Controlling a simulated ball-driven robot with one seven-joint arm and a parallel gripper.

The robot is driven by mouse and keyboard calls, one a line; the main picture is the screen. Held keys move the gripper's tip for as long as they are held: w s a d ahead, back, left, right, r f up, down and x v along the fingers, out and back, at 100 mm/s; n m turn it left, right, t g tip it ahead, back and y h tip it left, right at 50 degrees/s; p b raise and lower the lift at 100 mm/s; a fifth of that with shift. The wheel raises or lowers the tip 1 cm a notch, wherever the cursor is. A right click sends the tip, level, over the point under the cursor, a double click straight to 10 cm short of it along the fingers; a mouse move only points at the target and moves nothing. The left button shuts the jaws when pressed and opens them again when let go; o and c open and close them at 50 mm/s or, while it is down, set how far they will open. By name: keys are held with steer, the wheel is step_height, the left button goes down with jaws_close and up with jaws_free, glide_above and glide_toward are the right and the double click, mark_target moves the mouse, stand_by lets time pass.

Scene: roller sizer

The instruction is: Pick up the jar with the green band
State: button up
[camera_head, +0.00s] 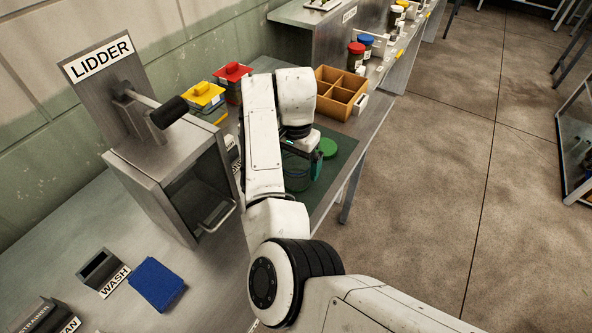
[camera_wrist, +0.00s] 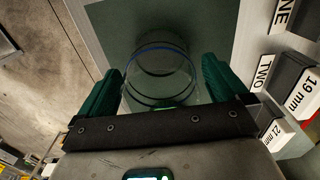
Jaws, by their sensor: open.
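A clear glass jar (camera_wrist: 160,72) stands on the dark green mat (camera_wrist: 112,22) in the wrist view, between my gripper's fingers. A blue line runs around its far edge, and a small bright green patch shows at its near edge. Whether that patch is a green band I cannot tell. My gripper (camera_wrist: 162,84) is open, with one dark green finger on each side of the jar; contact is not clear. In the head view the jar (camera_head: 297,172) shows partly under my gripper (camera_head: 302,160), and my arm hides much of it.
A green round lid (camera_head: 328,148) lies just right of my gripper. A wooden divided box (camera_head: 341,92) stands behind. Yellow-lidded (camera_head: 204,95) and red-lidded (camera_head: 232,72) containers stand at the back left. The LIDDER machine (camera_head: 160,160) stands left of my arm. Labelled gauge blocks (camera_wrist: 292,85) stand at right.

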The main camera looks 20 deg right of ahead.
steer(key=shift+f, duration=0.35)
steer(key=shift+c, duration=0.3)
steer(key=c, duration=1)
steer(key=shift+r, duration=0.1)
